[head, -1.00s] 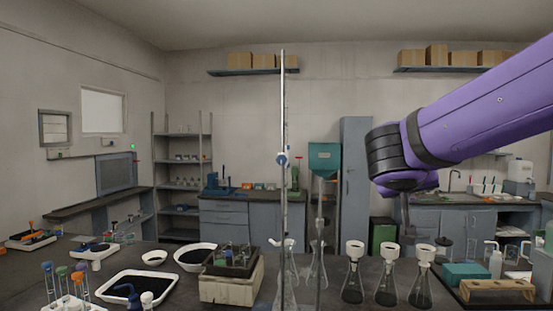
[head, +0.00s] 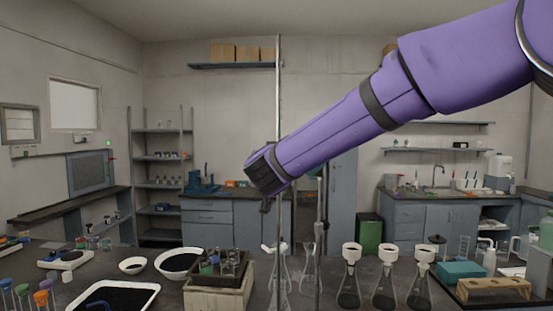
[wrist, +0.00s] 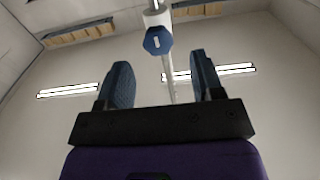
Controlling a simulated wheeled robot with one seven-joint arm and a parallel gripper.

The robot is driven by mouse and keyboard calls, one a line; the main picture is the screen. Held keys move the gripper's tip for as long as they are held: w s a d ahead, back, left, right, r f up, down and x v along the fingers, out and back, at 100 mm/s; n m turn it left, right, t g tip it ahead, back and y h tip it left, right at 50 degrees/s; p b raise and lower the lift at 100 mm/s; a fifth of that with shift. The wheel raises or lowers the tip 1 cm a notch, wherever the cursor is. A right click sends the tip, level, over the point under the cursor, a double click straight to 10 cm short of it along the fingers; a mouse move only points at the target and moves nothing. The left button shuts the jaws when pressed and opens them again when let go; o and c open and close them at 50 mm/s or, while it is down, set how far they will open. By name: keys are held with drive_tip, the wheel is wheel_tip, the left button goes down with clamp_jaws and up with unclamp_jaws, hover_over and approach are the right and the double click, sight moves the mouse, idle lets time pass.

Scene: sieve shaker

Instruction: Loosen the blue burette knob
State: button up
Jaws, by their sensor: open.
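The blue burette knob (wrist: 158,40) is a faceted blue disc with a pale slot, on a white collar of the upright burette. In the wrist view it sits at the upper middle, just beyond the fingertips and roughly centred between them. My gripper (wrist: 160,68) is open with nothing between its two dark blue fingers, and it appears apart from the knob. In the head view the burette's tube (head: 279,90) rises above my arm. My arm's dark wrist (head: 266,170) covers the knob there.
Several flasks with white tops (head: 350,285) stand on the bench right of the burette. A box of dark-capped bottles (head: 217,298) and a tray of black powder (head: 130,290) stand to the left. The air above the bench is mostly clear.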

drive_tip(key=shift+w+d, duration=0.2)
drive_tip(key=shift+w, duration=2.15)
drive_tip(key=c, duration=0.9)
